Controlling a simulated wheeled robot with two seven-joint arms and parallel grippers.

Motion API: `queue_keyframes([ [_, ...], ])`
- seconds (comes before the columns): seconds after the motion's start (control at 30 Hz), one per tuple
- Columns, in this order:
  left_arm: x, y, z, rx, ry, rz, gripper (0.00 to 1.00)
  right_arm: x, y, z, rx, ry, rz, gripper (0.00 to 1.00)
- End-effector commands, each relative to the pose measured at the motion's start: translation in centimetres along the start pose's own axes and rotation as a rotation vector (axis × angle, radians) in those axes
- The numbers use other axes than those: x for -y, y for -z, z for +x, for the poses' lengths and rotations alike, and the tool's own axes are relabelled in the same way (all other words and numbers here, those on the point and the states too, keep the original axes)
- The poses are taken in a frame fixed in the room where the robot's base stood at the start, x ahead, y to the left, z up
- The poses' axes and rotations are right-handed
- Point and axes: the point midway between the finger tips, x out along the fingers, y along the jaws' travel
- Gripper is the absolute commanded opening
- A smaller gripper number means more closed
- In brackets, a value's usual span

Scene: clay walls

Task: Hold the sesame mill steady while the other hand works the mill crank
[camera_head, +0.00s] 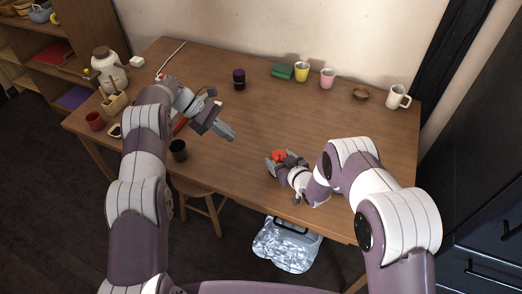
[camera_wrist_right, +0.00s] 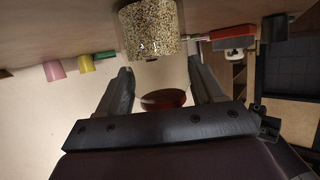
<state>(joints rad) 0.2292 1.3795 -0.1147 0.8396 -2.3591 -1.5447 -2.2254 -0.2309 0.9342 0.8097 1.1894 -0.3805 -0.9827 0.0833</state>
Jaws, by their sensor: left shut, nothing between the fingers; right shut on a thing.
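The sesame mill (camera_head: 279,155) shows in the head view as a small red top between the fingers of my right gripper (camera_head: 276,161). In the right wrist view, a clear body full of speckled seeds (camera_wrist_right: 150,30) and a dark red round part (camera_wrist_right: 163,98) show between the two fingers (camera_wrist_right: 160,78). My right gripper is shut on the mill near the table's front edge. My left gripper (camera_head: 228,132) is shut and empty above the table, left of the mill and apart from it. I cannot make out the crank clearly.
The wooden table (camera_head: 300,115) is clear around the mill. A dark jar (camera_head: 239,79), green block (camera_head: 282,71), yellow cup (camera_head: 301,72), pink cup (camera_head: 327,78), bowl (camera_head: 361,93) and white mug (camera_head: 397,96) stand behind. A dark cup (camera_head: 179,150) stands near the front edge.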

Motion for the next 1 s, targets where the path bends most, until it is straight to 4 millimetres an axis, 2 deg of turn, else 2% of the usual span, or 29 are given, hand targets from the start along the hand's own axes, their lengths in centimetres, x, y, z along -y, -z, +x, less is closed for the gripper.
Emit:
queue_keyframes([
  [0.17,0.0,-0.1,1.9,0.002,0.001,0.028,0.00,0.0,0.0,0.0,-0.001,0.000,0.000,0.28],
  [0.57,0.0,-0.1,10.4,0.001,0.000,0.024,0.00,0.0,0.1,0.0,-0.001,0.000,0.000,0.28],
  [0.63,-0.1,-1.3,10.9,0.001,-0.002,0.026,0.00,0.0,0.1,0.0,-0.001,0.000,0.000,0.28],
  [0.8,-0.1,-2.8,12.1,0.000,-0.003,0.025,0.00,0.0,0.0,0.0,-0.001,0.000,0.000,0.28],
  [1.0,-0.1,-3.2,12.5,0.000,-0.005,0.024,0.00,0.0,0.1,0.0,-0.001,0.000,0.000,0.28],
])
